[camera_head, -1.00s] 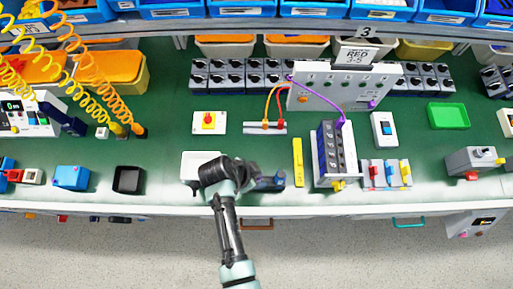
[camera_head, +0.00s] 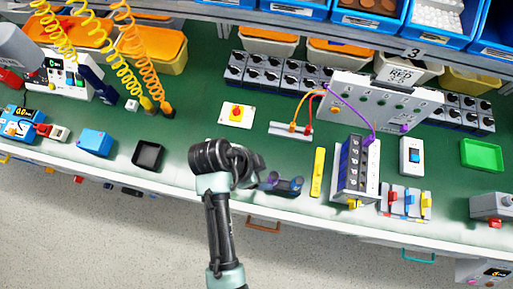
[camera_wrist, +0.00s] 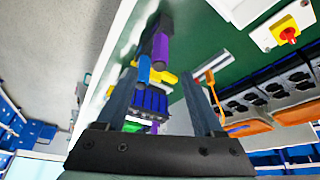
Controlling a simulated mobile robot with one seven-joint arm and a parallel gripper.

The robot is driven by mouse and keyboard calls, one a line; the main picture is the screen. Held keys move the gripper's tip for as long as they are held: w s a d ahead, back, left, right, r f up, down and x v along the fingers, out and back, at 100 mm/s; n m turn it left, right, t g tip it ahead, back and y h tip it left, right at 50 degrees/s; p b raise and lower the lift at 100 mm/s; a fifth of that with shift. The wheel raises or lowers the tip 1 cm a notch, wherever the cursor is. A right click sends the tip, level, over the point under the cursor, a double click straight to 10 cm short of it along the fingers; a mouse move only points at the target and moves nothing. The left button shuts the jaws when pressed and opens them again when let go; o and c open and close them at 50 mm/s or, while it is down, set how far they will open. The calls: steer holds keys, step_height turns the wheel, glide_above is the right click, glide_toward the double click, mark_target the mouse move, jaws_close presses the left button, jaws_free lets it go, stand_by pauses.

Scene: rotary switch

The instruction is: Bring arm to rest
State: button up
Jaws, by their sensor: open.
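The rotary switch (camera_head: 236,115), a red knob on a yellow and white plate, sits on the green bench mat behind my arm. It also shows at the upper right of the wrist view (camera_wrist: 287,35). My arm reaches up over the bench's front edge in the head view, with its dark wrist joint in front; the fingertips cannot be made out there. In the wrist view my gripper (camera_wrist: 158,76) is open, with its two fingers apart and nothing held. A dark stand with purple and blue cylinders (camera_head: 284,185) lies just right of my arm, apart from the switch.
A yellow bar (camera_head: 318,172), an upright module (camera_head: 356,170) and a panel with orange, red and purple cables (camera_head: 380,105) stand to the right. A black tray (camera_head: 148,155) and a blue box (camera_head: 95,142) are to the left. Open floor lies in front.

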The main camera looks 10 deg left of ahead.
steer(key=v, duration=0.3)
steer(key=shift+r, duration=0.25)
steer(key=w+a+r+n+t+y+b, duration=0.1)
steer(key=w+r+n+t+y, duration=0.15)
steer(key=w+r+t, duration=0.65)
steer(key=w+r+n+t+y, duration=0.15)
steer(key=w+r, duration=0.25)
steer(key=r, duration=0.5)
steer(key=w+d+r+n+t+h, duration=0.1)
steer(key=w+r+t, duration=0.15)
steer(key=r, duration=0.65)
steer(key=w+r+n+t+y, duration=0.15)
steer(key=w+r, duration=0.25)
steer(key=r, duration=0.4)
steer(key=s+d+r+n+t, duration=0.1)
steer(key=s+r+t, duration=0.2)
steer(key=r, duration=0.6)
steer(key=s+d+r+n+t+b, duration=0.1)
steer(key=s+r+t, duration=0.3)
steer(key=r, duration=0.6)
steer(key=s+d+r+n+t, duration=0.2)
steer(key=s+r, duration=0.4)
steer(key=r, duration=0.3)
steer(key=shift+d+r+n+t+b, duration=0.25)
steer(key=shift+n+t+b, duration=0.05)
steer(key=shift+n+t, duration=0.45)
